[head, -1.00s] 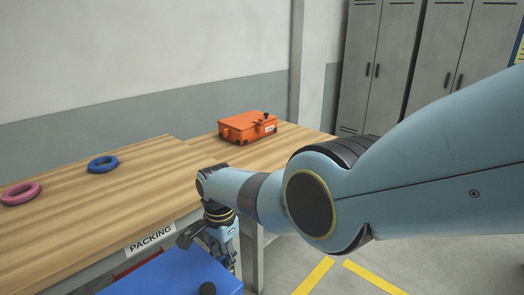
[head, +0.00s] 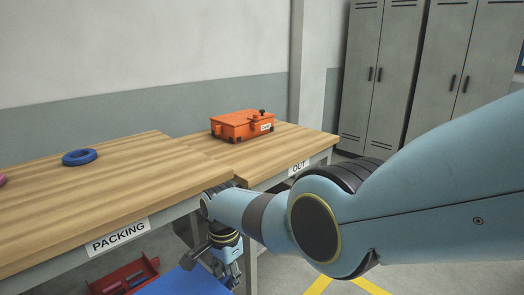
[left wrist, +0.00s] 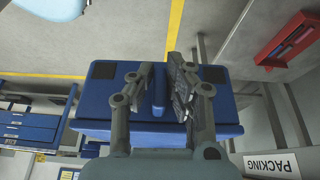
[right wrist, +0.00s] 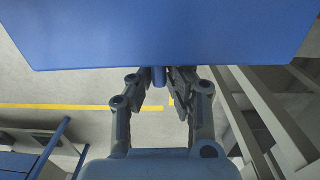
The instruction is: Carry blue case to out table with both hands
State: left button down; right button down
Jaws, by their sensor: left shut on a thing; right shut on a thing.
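The blue case (head: 190,284) shows at the bottom of the head view, mostly cut off by the frame. My right gripper (head: 226,252) is at its right end, just off the packing table's front edge. In the right wrist view my right gripper (right wrist: 160,82) is shut on a blue grip on the case's side (right wrist: 165,35). In the left wrist view my left gripper (left wrist: 159,78) is shut on a blue grip of the case (left wrist: 222,100). The left gripper is outside the head view. The out table (head: 318,142) has an "OUT" label and stands beyond the packing table.
An orange case (head: 242,126) sits on the out table, towards its back. Grey lockers (head: 430,75) stand behind.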

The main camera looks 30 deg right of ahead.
aim_at(279, 145)
jog(key=i+l, duration=0.1)
jog(key=l, duration=0.25)
jog(key=i+l, duration=0.15)
jog(key=l, duration=0.15)
jog(key=i+l, duration=0.1)
jog(key=l, duration=0.25)
jog(key=i+l, duration=0.1)
jog(key=l, duration=0.25)
jog(key=i+l, duration=0.1)
jog(key=l, duration=0.25)
